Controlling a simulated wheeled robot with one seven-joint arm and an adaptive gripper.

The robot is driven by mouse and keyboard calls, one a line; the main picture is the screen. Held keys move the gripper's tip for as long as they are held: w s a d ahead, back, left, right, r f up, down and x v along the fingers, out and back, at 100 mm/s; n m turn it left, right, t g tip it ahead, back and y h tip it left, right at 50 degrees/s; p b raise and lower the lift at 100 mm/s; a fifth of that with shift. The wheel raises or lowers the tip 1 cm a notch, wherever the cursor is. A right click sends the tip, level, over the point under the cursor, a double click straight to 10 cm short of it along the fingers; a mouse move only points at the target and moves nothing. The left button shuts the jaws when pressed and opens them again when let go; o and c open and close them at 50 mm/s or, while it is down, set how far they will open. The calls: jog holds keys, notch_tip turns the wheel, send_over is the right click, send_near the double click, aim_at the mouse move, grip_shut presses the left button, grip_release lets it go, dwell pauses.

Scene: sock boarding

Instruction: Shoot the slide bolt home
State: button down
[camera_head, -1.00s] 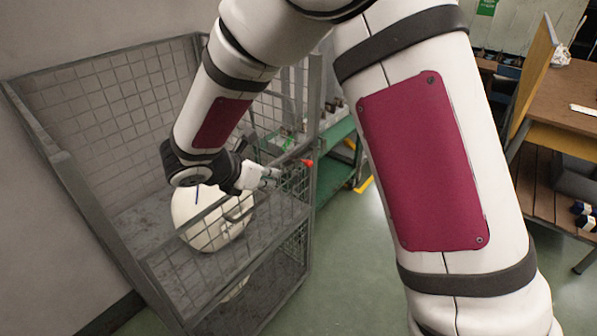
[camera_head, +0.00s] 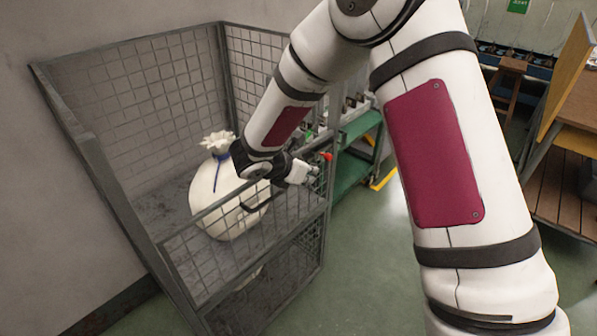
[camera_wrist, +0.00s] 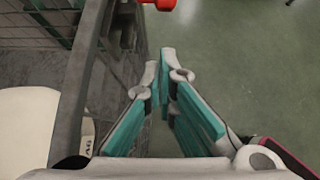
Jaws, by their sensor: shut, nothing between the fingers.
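The slide bolt's red knob (camera_head: 327,156) shows at the front right corner of a grey wire-mesh cage. In the wrist view the red knob (camera_wrist: 160,3) is cut by the top edge, ahead of my fingertips and apart from them. My gripper (camera_head: 316,174) is just left of and below the knob, at the top rail of the cage's front panel. In the wrist view my gripper (camera_wrist: 164,72) has its teal-padded fingers drawn together at the tips with nothing between them. The bolt's rod and its socket cannot be made out.
The mesh cage (camera_head: 95,150) holds a white sack (camera_head: 228,195) with a blue tie. A black handle (camera_head: 255,204) is on the front panel. A green shelf unit (camera_head: 358,140) stands behind the cage, and a wooden bench (camera_head: 563,165) at the right. Green floor between is clear.

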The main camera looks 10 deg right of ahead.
aim_at(325, 156)
jog(key=shift+w+d+r, duration=0.25)
jog(key=shift+w+d, duration=0.3)
jog(key=shift+d, duration=0.15)
jog(key=shift+w+d+r, duration=0.25)
jog(key=shift+w+d, duration=0.3)
jog(key=shift+d, duration=0.1)
jog(key=w+d, duration=0.1)
jog(key=d, duration=0.1)
jog(key=w+d+b, duration=0.1)
jog(key=shift+w+d, duration=0.35)
jog(key=shift+s+a+f, duration=0.1)
jog(key=shift+a, duration=0.15)
jog(key=s+a+f+v, duration=0.1)
jog(key=f+v, duration=0.1)
jog(key=v, duration=1)
jog(key=shift+s+a, duration=0.25)
